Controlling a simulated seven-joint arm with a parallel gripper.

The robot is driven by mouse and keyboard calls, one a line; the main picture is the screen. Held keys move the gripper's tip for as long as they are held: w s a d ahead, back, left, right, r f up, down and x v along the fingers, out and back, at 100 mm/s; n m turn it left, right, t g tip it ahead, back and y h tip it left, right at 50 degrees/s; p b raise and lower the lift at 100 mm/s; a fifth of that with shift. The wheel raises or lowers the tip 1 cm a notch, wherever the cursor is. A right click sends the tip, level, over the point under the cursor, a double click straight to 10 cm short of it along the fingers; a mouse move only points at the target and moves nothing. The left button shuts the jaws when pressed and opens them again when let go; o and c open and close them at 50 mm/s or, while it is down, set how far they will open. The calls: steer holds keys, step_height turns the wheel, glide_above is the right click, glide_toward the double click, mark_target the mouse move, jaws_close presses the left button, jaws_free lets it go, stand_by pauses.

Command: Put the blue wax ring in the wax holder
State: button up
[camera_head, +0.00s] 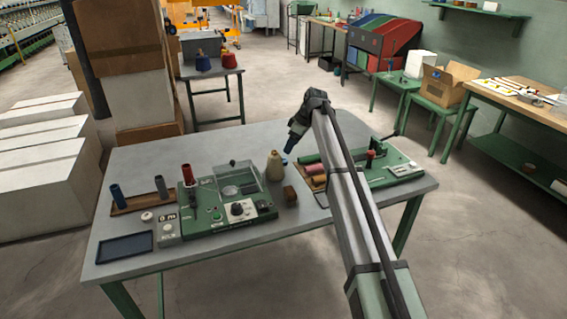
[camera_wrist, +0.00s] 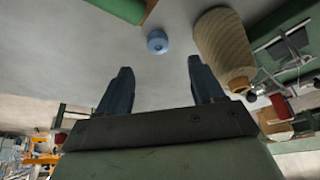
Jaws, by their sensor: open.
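The blue wax ring (camera_wrist: 157,41) lies on the grey table in the wrist view, beside a beige yarn cone and apart from it. In the head view it is too small to make out clearly. My gripper (camera_wrist: 160,80) is open, with two dark blue fingers and nothing between them. The ring shows beyond the fingertips, roughly in line with the gap. In the head view my gripper (camera_head: 289,148) hangs over the table, just right of the cone. I cannot tell which part is the wax holder.
The beige cone (camera_head: 274,168) and a brown block (camera_head: 290,195) stand close by. A green machine (camera_head: 225,205) is to the left. The table's back middle is clear.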

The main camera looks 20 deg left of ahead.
mark_target(284, 159)
steer(key=shift+x, duration=4.1)
steer(key=shift+w, duration=0.1)
steer(key=c, duration=1.2)
steer(key=shift+r, duration=0.1)
step_height(284, 159, up, 10)
steer(key=shift+m, duration=0.3)
